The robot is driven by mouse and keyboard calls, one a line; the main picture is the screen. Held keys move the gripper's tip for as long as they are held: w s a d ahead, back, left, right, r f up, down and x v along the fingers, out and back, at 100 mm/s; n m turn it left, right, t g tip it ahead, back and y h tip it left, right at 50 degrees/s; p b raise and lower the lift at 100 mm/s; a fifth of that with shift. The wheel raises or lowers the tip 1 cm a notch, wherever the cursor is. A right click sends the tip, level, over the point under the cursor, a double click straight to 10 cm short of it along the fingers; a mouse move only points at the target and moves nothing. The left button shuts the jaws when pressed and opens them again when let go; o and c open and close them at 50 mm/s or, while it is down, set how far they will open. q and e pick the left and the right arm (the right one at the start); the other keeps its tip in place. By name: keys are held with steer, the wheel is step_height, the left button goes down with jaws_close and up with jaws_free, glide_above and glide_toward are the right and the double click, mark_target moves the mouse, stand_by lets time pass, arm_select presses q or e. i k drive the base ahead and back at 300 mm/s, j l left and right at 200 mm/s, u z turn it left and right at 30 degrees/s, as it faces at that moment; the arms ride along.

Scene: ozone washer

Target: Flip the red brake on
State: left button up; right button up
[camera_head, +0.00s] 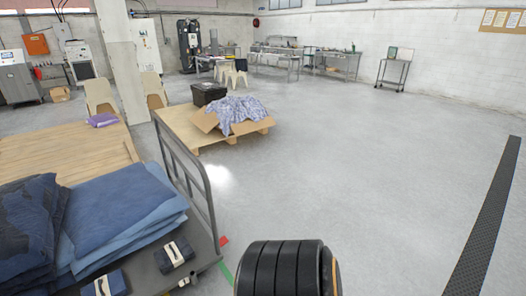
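A grey metal cart (205,251) with a tubular handle frame (206,192) stands at the lower left, loaded with folded blue denim (125,205). A small red piece (224,240) shows low beside the cart's right corner, partly hidden by the cart. I cannot tell whether it is the brake or a floor marking, nor whether it is flipped on or off. Neither of my grippers is in view.
A wooden pallet (178,127) holding an open cardboard box with patterned cloth (232,113) and a black crate (208,93) stands behind the cart. A wooden table (60,157) is at left. A dark ribbed strip (487,225) lies at right. The middle floor is clear.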

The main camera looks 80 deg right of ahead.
mark_target(224, 240)
steer(key=k+l+z, duration=0.1)
steer(key=l+z, duration=1.25)
steer(key=l, duration=0.9)
steer(key=i+l+u, duration=0.1)
steer(key=i+l, duration=0.2)
steer(key=i+l+u, duration=0.25)
steer(key=i+l, duration=0.25)
steer(key=l, duration=0.2)
steer(key=i+l+u, duration=0.1)
steer(key=i+l, duration=0.15)
steer(key=i+l+u, duration=0.1)
steer(key=i+l, duration=0.15)
steer(key=l, duration=0.25)
steer(key=i+l+u, duration=0.15)
steer(key=l, duration=0.3)
